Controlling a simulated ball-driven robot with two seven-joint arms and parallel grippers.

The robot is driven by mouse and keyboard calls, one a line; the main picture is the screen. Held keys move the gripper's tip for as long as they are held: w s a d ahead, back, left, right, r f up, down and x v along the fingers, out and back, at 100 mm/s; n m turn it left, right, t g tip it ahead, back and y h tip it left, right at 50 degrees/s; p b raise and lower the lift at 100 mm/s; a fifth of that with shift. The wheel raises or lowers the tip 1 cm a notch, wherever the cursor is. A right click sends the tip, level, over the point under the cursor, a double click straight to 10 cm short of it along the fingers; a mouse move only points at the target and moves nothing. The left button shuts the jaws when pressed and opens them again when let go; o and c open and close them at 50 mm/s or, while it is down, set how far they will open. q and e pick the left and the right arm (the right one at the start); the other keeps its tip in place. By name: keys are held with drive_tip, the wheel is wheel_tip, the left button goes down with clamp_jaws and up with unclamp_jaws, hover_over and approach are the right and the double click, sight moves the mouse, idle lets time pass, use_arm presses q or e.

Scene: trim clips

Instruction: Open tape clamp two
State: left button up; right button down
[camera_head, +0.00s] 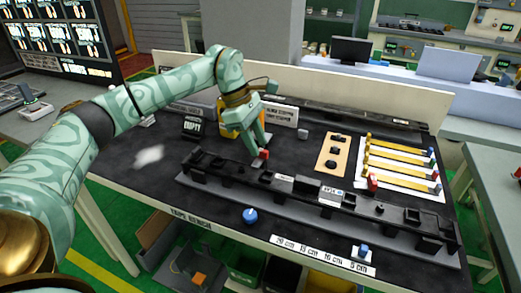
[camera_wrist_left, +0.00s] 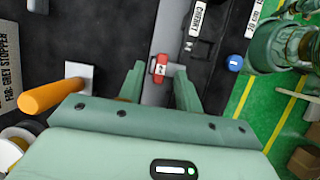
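A small red clamp lever marked 2 (camera_wrist_left: 161,68) stands on the long black rail fixture (camera_head: 330,195), near its left part; it also shows in the head view (camera_head: 264,154). My left gripper (camera_wrist_left: 159,72) is open, with its fingertips on either side of the red lever and a visible gap to each. In the head view my left gripper (camera_head: 257,143) reaches down over the rail from behind, its fingers partly covering the lever's surroundings. Contact with the lever cannot be told. My right gripper is not in view.
A blue knob (camera_head: 250,215) sits in front of the rail. A white label strip (camera_head: 322,255) lies at the bench's front edge. Gold strips (camera_head: 400,167) on a white sheet and a tan board (camera_head: 333,153) lie behind the rail. An orange handle (camera_wrist_left: 52,95) is left of my gripper.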

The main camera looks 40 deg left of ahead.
use_arm(q)
drive_tip(key=shift+x, duration=0.8)
clamp_jaws()
